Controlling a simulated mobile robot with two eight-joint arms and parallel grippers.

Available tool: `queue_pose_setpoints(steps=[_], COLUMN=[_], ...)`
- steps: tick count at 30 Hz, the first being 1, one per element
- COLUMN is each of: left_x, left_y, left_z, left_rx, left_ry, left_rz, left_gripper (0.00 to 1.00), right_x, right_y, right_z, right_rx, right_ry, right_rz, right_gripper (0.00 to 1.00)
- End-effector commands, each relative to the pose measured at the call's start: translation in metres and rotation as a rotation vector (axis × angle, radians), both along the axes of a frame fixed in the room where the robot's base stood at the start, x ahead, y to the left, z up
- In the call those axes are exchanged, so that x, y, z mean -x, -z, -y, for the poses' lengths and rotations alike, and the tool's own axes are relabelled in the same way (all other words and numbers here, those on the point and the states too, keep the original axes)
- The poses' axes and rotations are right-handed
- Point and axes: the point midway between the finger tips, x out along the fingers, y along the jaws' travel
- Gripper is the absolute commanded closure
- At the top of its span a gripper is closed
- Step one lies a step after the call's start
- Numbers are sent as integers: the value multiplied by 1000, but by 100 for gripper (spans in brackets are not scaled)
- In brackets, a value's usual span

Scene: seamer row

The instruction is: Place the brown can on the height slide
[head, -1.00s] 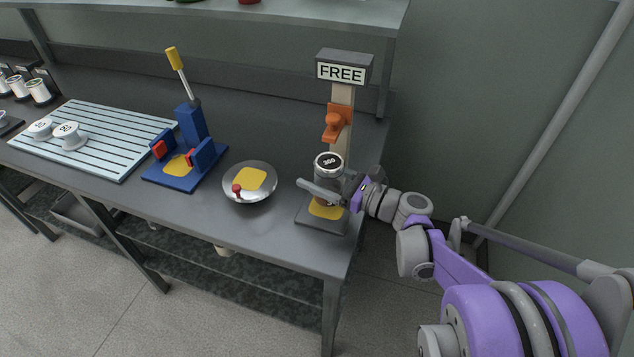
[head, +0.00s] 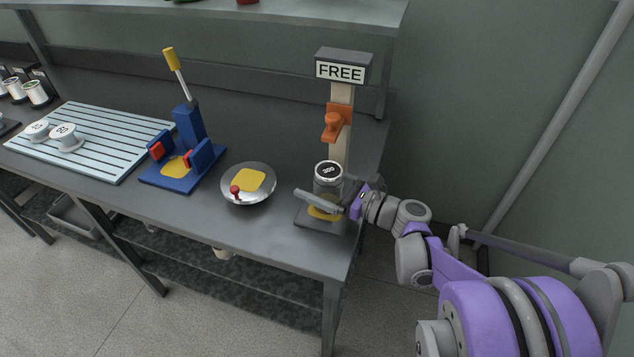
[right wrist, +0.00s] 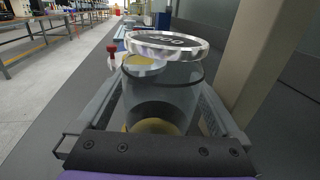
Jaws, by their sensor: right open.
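The can (head: 327,185) has a silver lid with a printed label, and its body looks dark grey and glassy rather than brown. It is upright over the yellow pad (head: 323,212) on the base of the height slide (head: 340,150), which has a beige post, an orange slider and a FREE sign. It seems to rest on the pad, but its lower edge is partly hidden by a finger. My right gripper (head: 336,199) is open, with its fingers on either side of the can; the can also shows between them in the right wrist view (right wrist: 163,95). My left gripper is not in view.
Left of the slide are a round dish (head: 248,187) with a yellow pad and red knob, a blue lever fixture (head: 187,150), and a slatted rack (head: 100,135) holding two white spools. A shelf (head: 220,10) hangs above. The bench's right edge is close to the slide.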

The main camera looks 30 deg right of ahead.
Motion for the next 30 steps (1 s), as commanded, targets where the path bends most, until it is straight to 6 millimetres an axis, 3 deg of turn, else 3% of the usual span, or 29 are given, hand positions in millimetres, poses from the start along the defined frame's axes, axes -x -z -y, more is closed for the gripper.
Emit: queue_pose_setpoints(steps=[18, 30], left_x=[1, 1], left_y=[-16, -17], left_z=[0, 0], left_rx=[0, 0], left_ry=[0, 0], left_rz=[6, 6], left_gripper=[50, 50], right_x=[95, 105], right_y=[-2, -1], right_z=[54, 59], right_rx=[1, 0], right_ry=[3, -1], right_rz=[0, 0], right_gripper=[0, 0])
